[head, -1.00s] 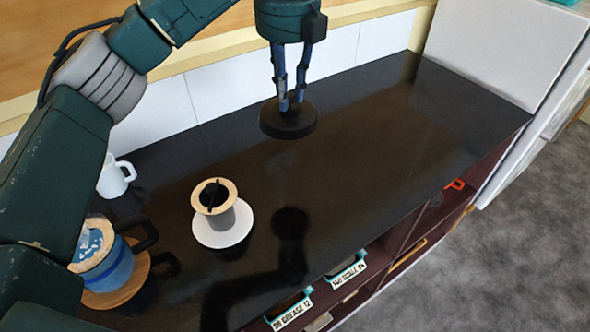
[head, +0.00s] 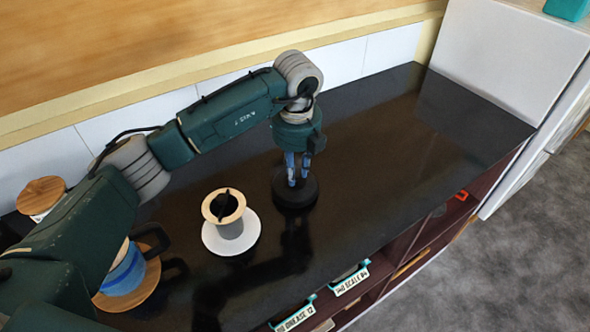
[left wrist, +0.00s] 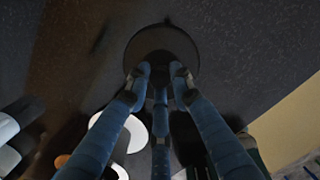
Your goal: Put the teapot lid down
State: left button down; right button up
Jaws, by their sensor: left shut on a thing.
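The teapot lid, a round black disc (head: 295,194), is low over the dark counter, right of the middle of the head view. It also shows in the left wrist view (left wrist: 162,42), just past the fingertips. My left gripper (head: 298,178) points down from above and is shut on the top of the lid. Whether the lid touches the counter I cannot tell. A blue pot (head: 124,275) with a black handle stands at the lower left, partly hidden by my left arm. My right gripper is not in view.
A grey cup with a wooden rim (head: 230,228) stands on a white saucer (head: 212,242) left of the lid. The blue pot is on a wooden plate (head: 135,296). A wood-topped container (head: 40,196) is at the far left. The counter (head: 400,130) right of the lid is clear.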

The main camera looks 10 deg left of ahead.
pick_arm(q)
jog(key=shift+f, duration=0.55)
jog(key=shift+f, duration=0.15)
jog(key=c, duration=1.5)
grip_release()
jog(key=shift+r, duration=0.2)
